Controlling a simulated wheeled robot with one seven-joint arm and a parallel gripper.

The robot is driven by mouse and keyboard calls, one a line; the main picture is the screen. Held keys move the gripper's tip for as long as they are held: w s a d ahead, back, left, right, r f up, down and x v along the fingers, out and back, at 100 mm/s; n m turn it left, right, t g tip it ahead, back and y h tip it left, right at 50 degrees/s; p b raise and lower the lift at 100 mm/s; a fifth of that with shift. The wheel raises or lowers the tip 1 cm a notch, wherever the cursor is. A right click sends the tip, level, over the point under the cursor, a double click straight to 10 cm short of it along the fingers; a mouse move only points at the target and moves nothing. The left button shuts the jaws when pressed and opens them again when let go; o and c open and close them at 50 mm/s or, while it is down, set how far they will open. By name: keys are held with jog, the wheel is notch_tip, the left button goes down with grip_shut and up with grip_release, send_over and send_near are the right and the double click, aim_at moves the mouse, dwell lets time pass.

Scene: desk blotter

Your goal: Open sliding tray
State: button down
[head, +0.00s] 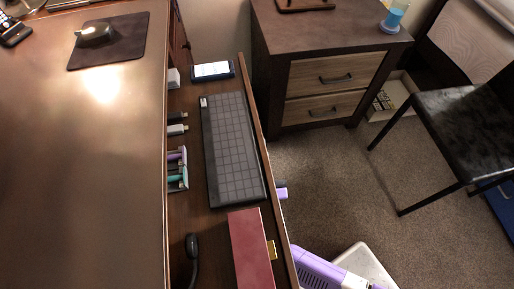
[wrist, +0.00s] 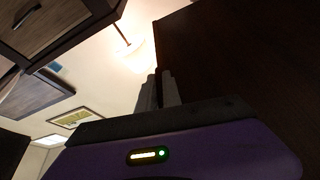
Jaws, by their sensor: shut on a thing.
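The sliding tray (head: 254,112) is a brown wooden tray standing out from under the desk top, with its contents in view. A dark keyboard (head: 232,150), a phone (head: 212,71) and a dark red box (head: 248,250) lie on it. My gripper (wrist: 160,90) is at the tray's front side, low and mostly hidden behind the front edge in the head view. In the wrist view its fingers are shut against a dark brown panel (wrist: 240,70), which looks like part of the tray. The exact grip point is hidden.
The desk top (head: 90,170) is at the left, with a mouse (head: 96,33) on a dark pad. A wooden drawer cabinet (head: 330,75) stands beyond the tray and a black chair (head: 455,125) at the right. Carpet (head: 340,190) between them is clear.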

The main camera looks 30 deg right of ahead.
jog(key=c, duration=1.5)
grip_release()
jog(key=shift+s+f, duration=0.1)
jog(key=shift+v, duration=3.8)
jog(key=shift+s, duration=0.15)
